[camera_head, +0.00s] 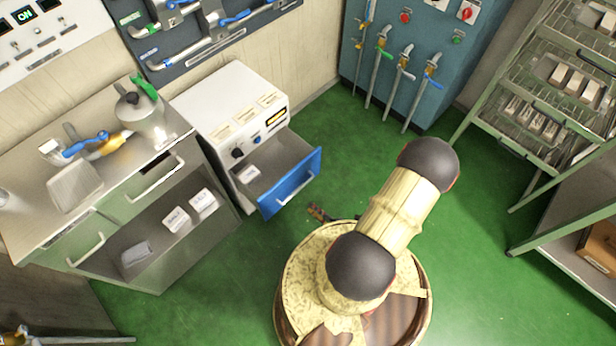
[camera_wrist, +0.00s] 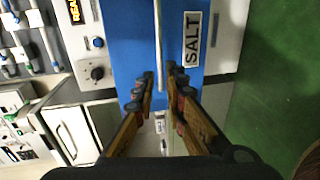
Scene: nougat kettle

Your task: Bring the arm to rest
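My gripper (camera_head: 320,212) shows in the head view as a small dark tip beside my arm, in front of the blue drawer (camera_head: 291,184) of the white machine. The drawer is pulled out, with a white block (camera_head: 249,174) inside. In the wrist view my gripper (camera_wrist: 163,76) has its two brown fingers apart, with a narrow gap and nothing held. The blue drawer front (camera_wrist: 133,40) faces it, labelled SALT. Its metal handle bar (camera_wrist: 158,40) lines up with the gap; I cannot tell the exact distance. My arm hides part of the gripper in the head view.
A counter with a kettle (camera_head: 142,118) stands left, above an open shelf with white boxes (camera_head: 177,219). A blue cabinet with levers (camera_head: 400,65) is behind. A rack with trays (camera_head: 560,90) stands right. Green floor (camera_head: 330,135) is clear between them.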

